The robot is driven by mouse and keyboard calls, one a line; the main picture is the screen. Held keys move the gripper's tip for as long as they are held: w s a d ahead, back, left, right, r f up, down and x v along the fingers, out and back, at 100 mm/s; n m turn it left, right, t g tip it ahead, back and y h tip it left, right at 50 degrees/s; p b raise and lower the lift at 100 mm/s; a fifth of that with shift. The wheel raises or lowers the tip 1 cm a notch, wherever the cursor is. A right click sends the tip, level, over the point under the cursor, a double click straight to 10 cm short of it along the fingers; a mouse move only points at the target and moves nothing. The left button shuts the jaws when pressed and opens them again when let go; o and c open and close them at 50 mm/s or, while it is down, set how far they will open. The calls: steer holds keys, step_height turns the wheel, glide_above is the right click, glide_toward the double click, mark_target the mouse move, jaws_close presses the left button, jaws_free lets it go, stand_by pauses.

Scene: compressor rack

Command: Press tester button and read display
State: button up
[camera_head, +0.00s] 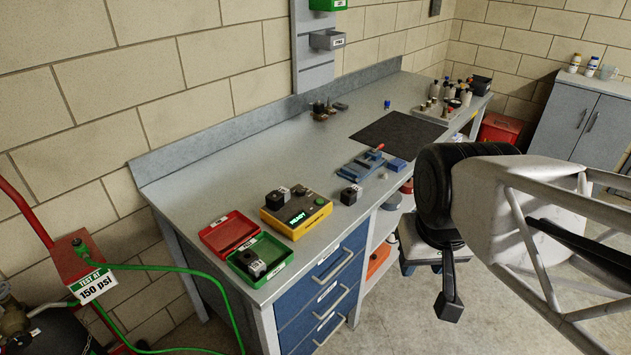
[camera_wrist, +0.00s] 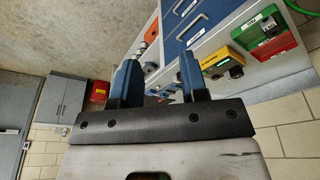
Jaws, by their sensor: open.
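The yellow tester (camera_head: 296,215) sits near the front edge of the bench's left end, with a lit display (camera_head: 301,218) showing green text that seems to read "READY". A black block (camera_head: 276,200) is on its top left, and a dark round part, perhaps the button (camera_head: 302,191), is on its top right. The tester also shows in the wrist view (camera_wrist: 219,58). My gripper (camera_head: 449,290) hangs off the bench's front side, right of the tester and apart from it. In the wrist view its two blue fingers (camera_wrist: 160,65) stand wide apart with nothing between them.
A red bin (camera_head: 225,231) and a green bin (camera_head: 282,272) holding a dark block are left of the tester. A loose black block (camera_head: 350,195) and a blue fixture (camera_head: 357,167) lie to its right. A dark mat (camera_head: 398,132) is farther back. Blue drawers (camera_head: 325,292) front the bench.

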jaws_close()
stand_by(1.5)
